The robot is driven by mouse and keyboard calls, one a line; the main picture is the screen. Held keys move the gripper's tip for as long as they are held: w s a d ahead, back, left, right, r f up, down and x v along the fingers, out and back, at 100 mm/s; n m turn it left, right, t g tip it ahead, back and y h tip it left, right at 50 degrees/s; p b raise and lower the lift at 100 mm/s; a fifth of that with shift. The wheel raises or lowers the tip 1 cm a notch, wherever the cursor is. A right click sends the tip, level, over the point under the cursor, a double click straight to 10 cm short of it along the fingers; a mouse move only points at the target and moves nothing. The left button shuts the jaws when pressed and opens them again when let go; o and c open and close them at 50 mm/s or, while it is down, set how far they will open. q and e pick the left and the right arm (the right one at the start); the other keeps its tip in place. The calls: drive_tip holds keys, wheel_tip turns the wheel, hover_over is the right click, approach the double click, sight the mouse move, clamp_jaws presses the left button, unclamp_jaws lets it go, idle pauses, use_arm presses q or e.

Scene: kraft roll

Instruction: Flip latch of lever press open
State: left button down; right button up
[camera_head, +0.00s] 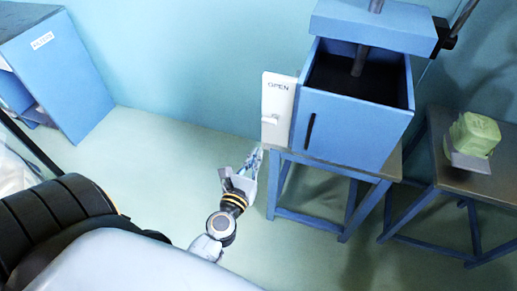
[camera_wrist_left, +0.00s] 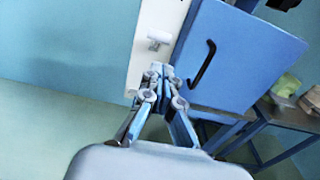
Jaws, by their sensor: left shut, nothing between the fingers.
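The lever press is a blue box (camera_head: 352,130) on a blue-legged stand, with its top lid (camera_head: 380,25) raised above the open box. A white latch panel (camera_head: 278,105) marked OPEN is on its left side. A small white latch knob (camera_head: 270,120) sits low on the panel; it also shows in the left wrist view (camera_wrist_left: 158,40). My left gripper (camera_head: 257,158) is shut and empty, just below the panel. In the left wrist view its fingertips (camera_wrist_left: 160,72) overlap the panel's lower part, below the knob; I cannot tell whether they touch. My right gripper is not in view.
A side table (camera_head: 480,178) at the right carries a green wrapped block (camera_head: 474,135). A blue cabinet (camera_head: 55,75) stands at the far left. The floor (camera_head: 165,155) between the cabinet and the press is clear.

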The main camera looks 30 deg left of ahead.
use_arm(q)
drive_tip(key=s, duration=0.1)
drive_tip(key=s+r, duration=0.1)
drive_tip(key=s, duration=0.1)
drive_tip(key=shift+s+d, duration=0.15)
drive_tip(key=shift+d, duration=0.05)
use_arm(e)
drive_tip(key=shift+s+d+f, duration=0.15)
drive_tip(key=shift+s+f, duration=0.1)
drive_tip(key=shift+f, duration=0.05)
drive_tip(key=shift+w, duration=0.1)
